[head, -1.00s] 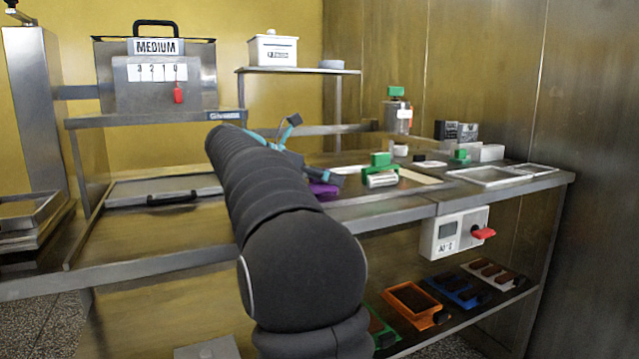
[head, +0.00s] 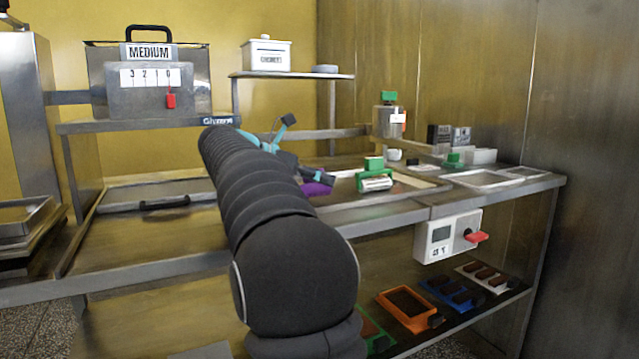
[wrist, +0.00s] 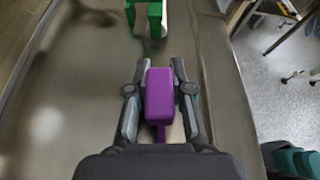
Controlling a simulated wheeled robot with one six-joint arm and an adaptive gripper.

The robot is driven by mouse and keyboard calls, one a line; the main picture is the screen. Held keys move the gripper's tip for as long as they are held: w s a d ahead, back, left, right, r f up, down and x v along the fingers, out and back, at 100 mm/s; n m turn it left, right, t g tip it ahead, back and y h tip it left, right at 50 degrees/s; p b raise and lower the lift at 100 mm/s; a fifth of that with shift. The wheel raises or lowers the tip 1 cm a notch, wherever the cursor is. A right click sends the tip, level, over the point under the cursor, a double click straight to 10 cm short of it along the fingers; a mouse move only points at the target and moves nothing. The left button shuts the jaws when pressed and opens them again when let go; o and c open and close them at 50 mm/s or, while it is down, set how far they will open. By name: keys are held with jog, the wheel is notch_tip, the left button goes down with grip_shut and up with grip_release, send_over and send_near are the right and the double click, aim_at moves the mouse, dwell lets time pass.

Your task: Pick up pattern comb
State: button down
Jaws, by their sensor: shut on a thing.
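The purple handle (wrist: 160,95), which I take to be the pattern comb, stands between the two fingers of my gripper (wrist: 157,100) in the wrist view. The fingers are shut on its sides. A thin purple part runs back from it toward the gripper's body. In the head view the purple piece (head: 316,188) shows beside the end of my arm, over or on the counter; I cannot tell whether it touches the surface. My gripper (head: 306,175) is partly hidden there by my dark arm. No comb teeth can be made out.
A green-handled tool (head: 375,177) lies close by on the counter, ahead of the fingers in the wrist view (wrist: 148,18). Flat trays (head: 487,179) lie at the right. A control box (head: 447,237) hangs on the front edge. A lower shelf holds coloured trays (head: 408,306).

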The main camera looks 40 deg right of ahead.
aim_at(321, 169)
jog(key=r, duration=0.3)
jog(key=shift+s+a+r, duration=0.25)
jog(key=shift+s, duration=0.05)
jog(key=s+a+r, duration=0.6)
jog(key=s+a, duration=0.1)
jog(key=s, duration=0.1)
jog(key=shift+s+r, duration=0.2)
jog(key=shift+r, duration=0.05)
jog(key=c, duration=1.6)
grip_release()
grip_shut()
